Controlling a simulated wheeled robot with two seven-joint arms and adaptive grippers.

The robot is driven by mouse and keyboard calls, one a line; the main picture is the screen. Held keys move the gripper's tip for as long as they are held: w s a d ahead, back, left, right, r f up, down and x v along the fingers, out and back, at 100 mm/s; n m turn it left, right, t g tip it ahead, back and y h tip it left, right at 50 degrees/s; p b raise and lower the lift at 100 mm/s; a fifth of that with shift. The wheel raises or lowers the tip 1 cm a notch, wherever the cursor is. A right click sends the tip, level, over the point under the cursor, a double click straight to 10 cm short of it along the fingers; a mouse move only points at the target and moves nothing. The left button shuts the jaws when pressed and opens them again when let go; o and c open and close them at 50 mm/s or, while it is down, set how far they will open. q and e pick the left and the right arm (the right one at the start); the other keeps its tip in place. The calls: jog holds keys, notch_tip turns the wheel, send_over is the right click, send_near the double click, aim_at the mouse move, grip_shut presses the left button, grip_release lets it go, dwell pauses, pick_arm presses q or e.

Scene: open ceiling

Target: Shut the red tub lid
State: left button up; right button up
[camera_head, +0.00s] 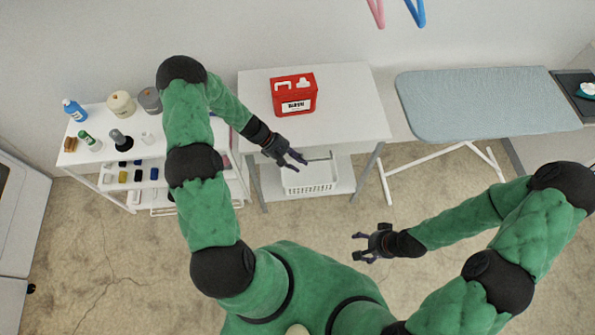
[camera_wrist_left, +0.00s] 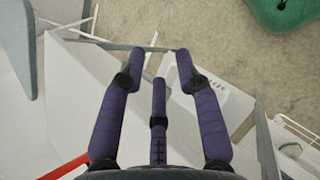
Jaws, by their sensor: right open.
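The red tub (camera_head: 295,103) stands upright on the white table, with a white label on its front. Its top shows red with white shapes; I cannot tell clearly how the lid stands. My left gripper (camera_head: 295,159) is at the table's front edge, in front of and below the tub in the picture, apart from it and empty. In the left wrist view its fingers (camera_wrist_left: 160,62) are spread, with a red strip (camera_wrist_left: 65,167) at the lower left, probably part of the tub. My right gripper (camera_head: 357,247) is open and empty over the floor, well away from the table.
The white table (camera_head: 345,95) is otherwise bare on top. A white basket (camera_head: 310,177) sits on its lower shelf. A shelf unit with bottles (camera_head: 122,105) stands left, an ironing board (camera_head: 480,100) right. Pink and blue hangers (camera_head: 416,14) hang above.

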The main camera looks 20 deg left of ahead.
pick_arm(q)
jog(key=shift+s+d+f+m+g+y, duration=0.25)
jog(key=shift+s+d+f, duration=0.2)
jog(key=shift+s, duration=0.25)
jog(key=shift+s+d+f+m+g+y, duration=0.15)
jog(key=shift+s+d+f+m+g, duration=0.2)
jog(key=shift+s, duration=0.3)
jog(key=shift+f, duration=0.15)
jog(key=s+d+f+m+y+b, duration=0.2)
jog(key=s+d+f+m+b, duration=0.2)
jog(key=s, duration=0.3)
jog(key=s+d+f+m+y+b, duration=0.2)
jog(key=s+d+f+m+b, duration=0.1)
jog(key=s+d+m, duration=0.4)
jog(key=shift+s+d+f+b, duration=0.15)
jog(key=shift+d+f+b, duration=0.2)
jog(key=shift+f, duration=0.15)
